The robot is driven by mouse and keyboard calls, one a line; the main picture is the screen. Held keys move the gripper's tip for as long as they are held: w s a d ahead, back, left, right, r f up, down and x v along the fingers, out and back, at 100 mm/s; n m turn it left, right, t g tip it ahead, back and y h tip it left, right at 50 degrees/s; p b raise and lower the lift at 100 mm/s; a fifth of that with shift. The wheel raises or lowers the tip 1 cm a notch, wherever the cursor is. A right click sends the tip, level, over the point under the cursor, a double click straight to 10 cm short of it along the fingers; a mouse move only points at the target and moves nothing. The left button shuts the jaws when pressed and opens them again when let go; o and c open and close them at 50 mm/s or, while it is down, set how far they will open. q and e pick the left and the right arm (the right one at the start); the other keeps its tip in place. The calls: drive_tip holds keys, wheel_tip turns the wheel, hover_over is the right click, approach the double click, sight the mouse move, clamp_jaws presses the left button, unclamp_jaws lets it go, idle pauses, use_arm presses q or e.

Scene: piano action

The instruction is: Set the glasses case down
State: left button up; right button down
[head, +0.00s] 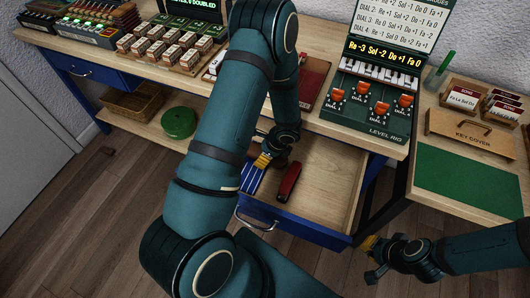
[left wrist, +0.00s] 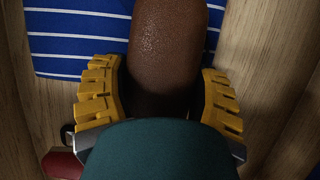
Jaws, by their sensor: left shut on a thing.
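The glasses case (left wrist: 168,45) is brown with a grained surface and rounded end. In the left wrist view it stands between the two yellow finger pads of my left gripper (left wrist: 158,100), which is shut on it. In the head view my left gripper (head: 264,160) is low over the open drawer (head: 330,178), and the arm hides the case. A blue cloth with white stripes (left wrist: 75,45) lies beneath the case. I cannot tell if the case touches it. My right gripper (head: 369,260) is open and empty, in front of the drawer's right side.
A dark red object (head: 289,182) lies in the drawer beside the striped cloth (head: 253,181). The drawer's right part is bare. The desk above holds a level rig (head: 370,110). A side table with a green mat (head: 470,180) and a key cover box (head: 473,131) stands right.

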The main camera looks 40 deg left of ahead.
use_arm(q)
drive_tip(key=o, duration=1.2)
drive_tip(key=shift+f, duration=0.1)
